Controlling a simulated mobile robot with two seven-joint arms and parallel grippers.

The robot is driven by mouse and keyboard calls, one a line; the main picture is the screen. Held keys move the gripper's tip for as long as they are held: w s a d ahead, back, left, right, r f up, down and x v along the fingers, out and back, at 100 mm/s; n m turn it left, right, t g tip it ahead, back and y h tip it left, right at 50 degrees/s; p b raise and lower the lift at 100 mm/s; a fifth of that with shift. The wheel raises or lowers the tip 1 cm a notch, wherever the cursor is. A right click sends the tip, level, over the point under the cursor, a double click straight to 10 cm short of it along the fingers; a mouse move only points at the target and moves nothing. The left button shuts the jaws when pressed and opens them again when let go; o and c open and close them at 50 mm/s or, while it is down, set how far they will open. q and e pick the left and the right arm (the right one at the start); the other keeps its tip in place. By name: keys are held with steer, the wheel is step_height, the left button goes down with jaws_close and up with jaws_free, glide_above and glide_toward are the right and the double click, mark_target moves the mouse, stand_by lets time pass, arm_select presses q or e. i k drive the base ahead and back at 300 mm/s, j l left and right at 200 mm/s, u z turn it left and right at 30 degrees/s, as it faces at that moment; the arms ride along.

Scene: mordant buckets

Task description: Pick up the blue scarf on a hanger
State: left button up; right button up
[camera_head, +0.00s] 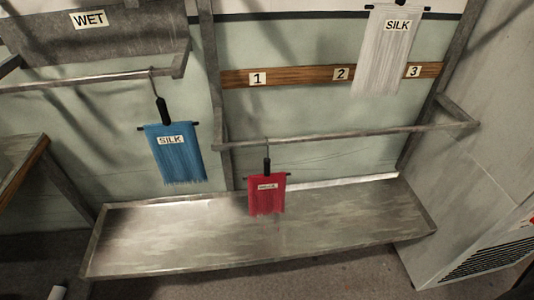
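The blue scarf (178,158) hangs from a dark hanger (161,110) and carries a label reading SILK. The hanger's hook is over the left grey rail (85,81), near its right end. The scarf hangs free, with its fringed lower edge above the left part of the metal tray. Neither of my grippers shows in the head view.
A red scarf (267,195) hangs from the right rail (345,137). A white scarf labelled SILK (384,60) hangs in front of a wooden strip (302,73) numbered 1, 2, 3. The metal tray (340,226) lies below. A grey cabinet (455,190) stands at right.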

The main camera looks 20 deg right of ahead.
mark_target(175, 147)
steer(key=z, duration=1.25)
steer(key=i, duration=0.35)
steer(key=i+u, duration=0.25)
steer(key=u, duration=0.15)
steer(key=i+l+u, duration=0.2)
steer(key=u, duration=0.2)
steer(key=i, duration=0.1)
